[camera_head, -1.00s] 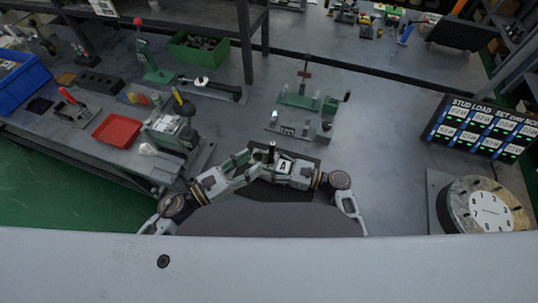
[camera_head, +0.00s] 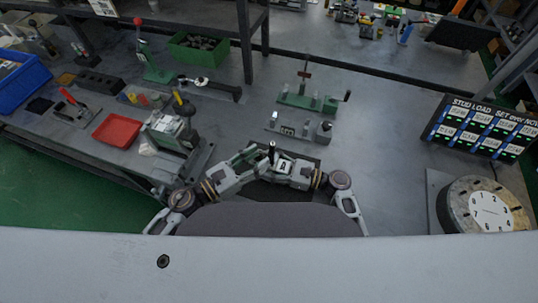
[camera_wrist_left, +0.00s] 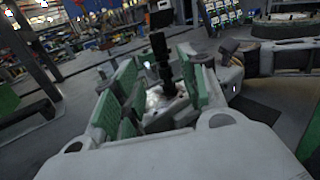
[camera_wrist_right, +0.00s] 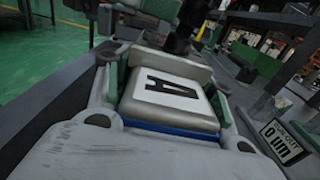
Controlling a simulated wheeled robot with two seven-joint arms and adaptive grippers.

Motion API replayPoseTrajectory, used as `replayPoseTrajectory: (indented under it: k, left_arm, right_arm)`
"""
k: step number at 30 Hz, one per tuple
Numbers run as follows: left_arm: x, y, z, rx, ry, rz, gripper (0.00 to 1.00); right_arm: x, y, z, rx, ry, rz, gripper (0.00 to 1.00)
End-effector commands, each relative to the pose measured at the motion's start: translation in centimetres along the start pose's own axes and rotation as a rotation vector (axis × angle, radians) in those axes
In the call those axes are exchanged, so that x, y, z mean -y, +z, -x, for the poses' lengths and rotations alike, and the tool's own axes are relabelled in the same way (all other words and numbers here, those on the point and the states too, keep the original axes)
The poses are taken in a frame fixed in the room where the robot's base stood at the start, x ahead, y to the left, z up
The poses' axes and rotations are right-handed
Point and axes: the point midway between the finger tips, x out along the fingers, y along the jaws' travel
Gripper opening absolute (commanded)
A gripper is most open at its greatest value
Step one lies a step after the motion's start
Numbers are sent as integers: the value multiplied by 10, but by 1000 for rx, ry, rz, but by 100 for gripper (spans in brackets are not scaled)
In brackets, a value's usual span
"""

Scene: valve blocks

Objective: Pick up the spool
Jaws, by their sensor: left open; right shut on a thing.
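The spool is a dark upright stem (camera_head: 271,152) at the block's left end in the head view. It also stands between my left fingers in the left wrist view (camera_wrist_left: 160,50) and shows behind the block in the right wrist view (camera_wrist_right: 181,30). My left gripper (camera_head: 254,157) is open, with its green-padded fingers on either side of the stem; I see no clear contact. My right gripper (camera_head: 296,172) is shut on a grey valve block (camera_wrist_right: 168,96) with a white label marked A. The spool's lower part is hidden.
A green fixture (camera_head: 310,101) and a small grey block fixture (camera_head: 298,128) stand behind the grippers. A red tray (camera_head: 117,130) is on the left bench. A round dial (camera_head: 490,212) and a display board (camera_head: 482,128) are at right. Table between is clear.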

Motion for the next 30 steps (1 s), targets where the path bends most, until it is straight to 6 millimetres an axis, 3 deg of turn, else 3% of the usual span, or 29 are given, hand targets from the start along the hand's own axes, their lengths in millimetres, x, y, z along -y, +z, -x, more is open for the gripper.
replayPoseTrajectory:
  k: [16,30]
  left_arm:
    - [1,0,-39,1,0,-1,42]
    - [2,-1,-45,0,0,0,42]
  right_arm:
    - [0,1,0,1,0,-1,0]
    - [0,1,0,1,0,-1,0]
